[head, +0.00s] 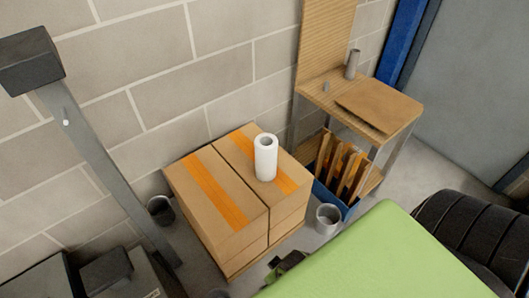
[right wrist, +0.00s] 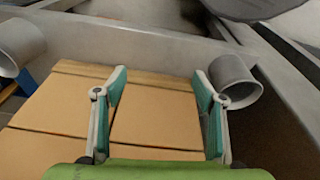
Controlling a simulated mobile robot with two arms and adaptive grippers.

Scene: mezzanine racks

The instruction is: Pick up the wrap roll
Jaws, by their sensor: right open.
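The wrap roll (head: 265,158) is a white cylinder with a hollow core. It stands upright on top of the stacked cardboard boxes (head: 228,225), on the right-hand box, over its orange tape. My right gripper (right wrist: 159,73) is open in the right wrist view, its teal-padded fingers apart with nothing between them. Cardboard faces (right wrist: 155,115) show beyond and between the fingers. The wrap roll is not seen in the right wrist view. My left gripper is not in view.
A wooden stand (head: 350,98) with a grey cylinder (head: 352,64) is right of the boxes. A blue crate (head: 325,196) holds wooden pieces below. Grey buckets (head: 328,218) (head: 160,209) flank the boxes. A grey post (head: 105,165) stands left; a block wall (head: 160,75) is behind.

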